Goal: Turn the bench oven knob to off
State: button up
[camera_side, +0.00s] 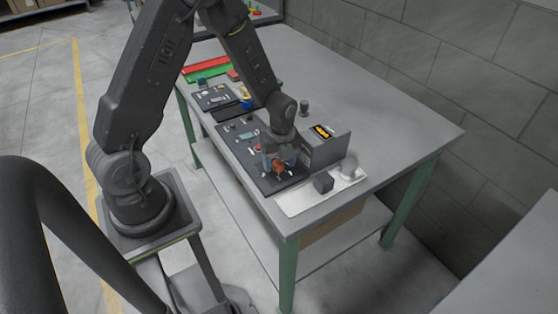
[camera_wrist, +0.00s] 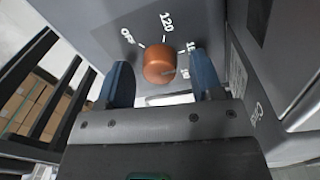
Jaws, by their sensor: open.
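The oven knob (camera_wrist: 159,64) is a round copper-orange knob in the wrist view, on a dark grey panel (camera_wrist: 98,28). White markings around it include OFF at the left and 120 at the top; the markings on the right are partly hidden. A pale mark on the knob's face points to the right, away from OFF. My gripper (camera_wrist: 162,82) is open, with one blue finger on each side of the knob and gaps to both. In the side view the knob (camera_side: 279,168) shows as a small orange spot below my gripper (camera_side: 280,160).
A grey box-like housing (camera_side: 328,150) stands just right of my gripper. A white tray (camera_side: 300,203) with a dark cube (camera_side: 323,182) lies at the bench's near edge. Other panels and coloured items are farther back; the right of the bench (camera_side: 400,130) is clear.

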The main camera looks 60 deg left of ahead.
jog(key=c, duration=0.9)
